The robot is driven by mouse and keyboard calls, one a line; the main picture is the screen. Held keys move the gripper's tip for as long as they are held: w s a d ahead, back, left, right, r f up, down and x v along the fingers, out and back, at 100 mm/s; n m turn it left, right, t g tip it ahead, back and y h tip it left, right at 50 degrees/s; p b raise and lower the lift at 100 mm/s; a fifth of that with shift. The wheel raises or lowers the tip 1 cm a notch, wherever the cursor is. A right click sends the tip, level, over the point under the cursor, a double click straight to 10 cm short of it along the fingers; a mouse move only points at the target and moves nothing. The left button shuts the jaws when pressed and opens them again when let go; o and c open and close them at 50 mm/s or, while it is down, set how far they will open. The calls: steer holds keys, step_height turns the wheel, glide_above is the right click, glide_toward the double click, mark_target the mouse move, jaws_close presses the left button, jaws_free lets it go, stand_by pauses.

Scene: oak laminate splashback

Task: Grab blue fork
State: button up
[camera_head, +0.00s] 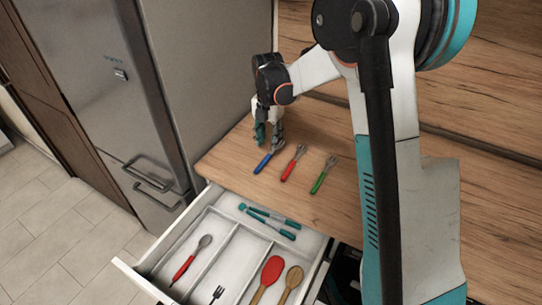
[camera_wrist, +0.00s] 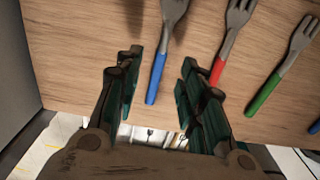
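The fork's head runs out of the top of that view. My gripper (camera_head: 268,135) is pointed down above the fork's head end in the head view, partly covering it. In the wrist view my gripper (camera_wrist: 161,62) is open and holds nothing. The exact height over the fork is unclear.
A red fork (camera_head: 293,163) and a green fork (camera_head: 323,174) lie to the right on the counter (camera_head: 340,140). Below, an open white drawer (camera_head: 150,262) holds several utensils, including a red spoon (camera_head: 272,270). A grey fridge (camera_head: 110,70) stands left.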

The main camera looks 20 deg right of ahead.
mark_target(268, 155)
steer(key=shift+s+a+f+b, duration=0.15)
steer(key=shift+f+b, duration=0.45)
steer(key=shift+f, duration=0.8)
steer(key=shift+s+f+b, duration=0.1)
steer(key=shift+f+b, duration=0.45)
steer(key=shift+f, duration=0.8)
steer(key=shift+r, duration=0.1)
jaws_close()
